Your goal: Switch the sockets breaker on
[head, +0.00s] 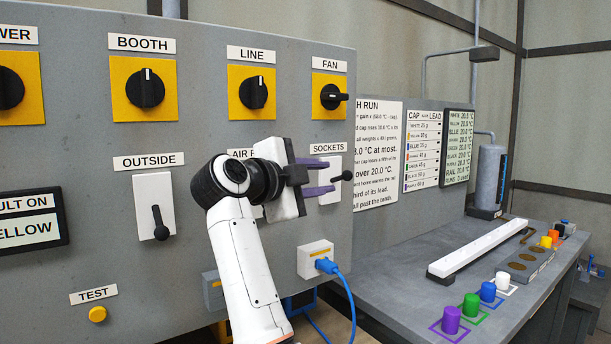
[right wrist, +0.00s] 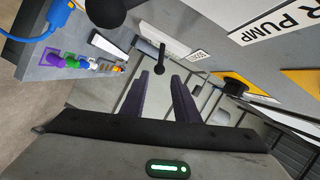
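The sockets breaker is a white plate (head: 324,192) under the SOCKETS label (head: 328,147), with a black ball-ended lever (head: 347,176) sticking out to the right of the plate in the head view. My right gripper (head: 326,177) is open, its two purple fingers one above the other in front of the plate, apart from each other with nothing between them. In the right wrist view the sockets lever (right wrist: 160,62) shows just beyond the open fingertips, roughly in line with the gap. I cannot tell whether either finger touches it. My left gripper is not in view.
The air pump breaker is mostly hidden behind my right gripper. The outside breaker lever (head: 159,222) points down. Yellow-backed knobs, such as the fan knob (head: 332,97), sit above. A socket box (head: 315,257) with a blue plug (head: 327,265) is below. A bench with coloured caps stands right.

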